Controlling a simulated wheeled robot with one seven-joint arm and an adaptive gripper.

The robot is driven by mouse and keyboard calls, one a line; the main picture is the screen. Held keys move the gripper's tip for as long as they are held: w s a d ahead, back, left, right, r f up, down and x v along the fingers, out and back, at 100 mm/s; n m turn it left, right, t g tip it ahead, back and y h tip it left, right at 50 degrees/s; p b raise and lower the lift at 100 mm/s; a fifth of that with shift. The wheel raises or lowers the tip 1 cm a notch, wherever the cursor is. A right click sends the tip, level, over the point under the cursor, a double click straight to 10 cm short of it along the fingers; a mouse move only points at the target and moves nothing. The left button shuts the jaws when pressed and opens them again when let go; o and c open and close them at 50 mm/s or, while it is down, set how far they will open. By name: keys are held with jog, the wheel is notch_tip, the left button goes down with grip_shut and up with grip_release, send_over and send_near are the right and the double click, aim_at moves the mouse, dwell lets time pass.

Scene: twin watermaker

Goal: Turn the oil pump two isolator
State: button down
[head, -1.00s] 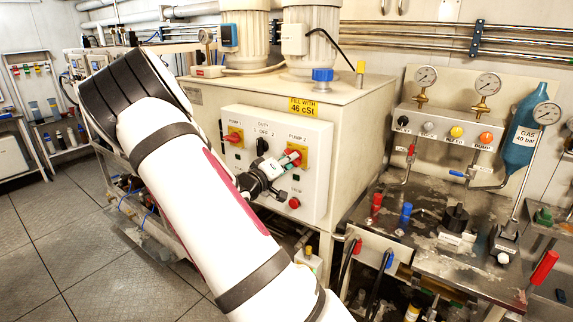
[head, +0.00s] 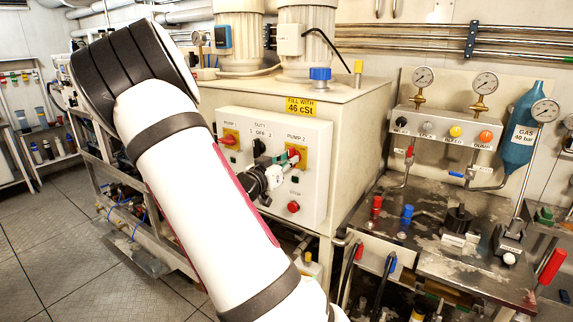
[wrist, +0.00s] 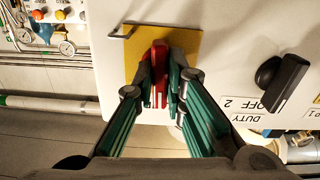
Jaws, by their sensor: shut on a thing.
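The oil pump two isolator is a red handle (wrist: 159,62) on a yellow plate (wrist: 188,40), under the PUMP 2 label on the white control box (head: 228,180). In the wrist view the labels appear upside down, and the handle stands between my gripper's fingers (wrist: 160,82). My gripper is shut on it, with the green finger pads on either side. In the head view the gripper (head: 288,163) reaches the box from the lower left and partly covers the yellow plate (head: 304,151). The handle's exact angle is hard to tell there.
A black DUTY selector (wrist: 283,80) sits beside the isolator. The PUMP 1 isolator (head: 230,138) is further left, and a red stop button (head: 293,207) is below. A bench with gauges and valves (head: 450,285) stands to the right.

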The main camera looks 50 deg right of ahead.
jog(key=shift+f+m, duration=0.1)
jog(key=shift+m, duration=0.4)
jog(key=c, duration=1.6)
grip_release()
jog(key=shift+c, duration=0.2)
jog(key=s+a, duration=0.1)
jog(key=a, duration=1.1)
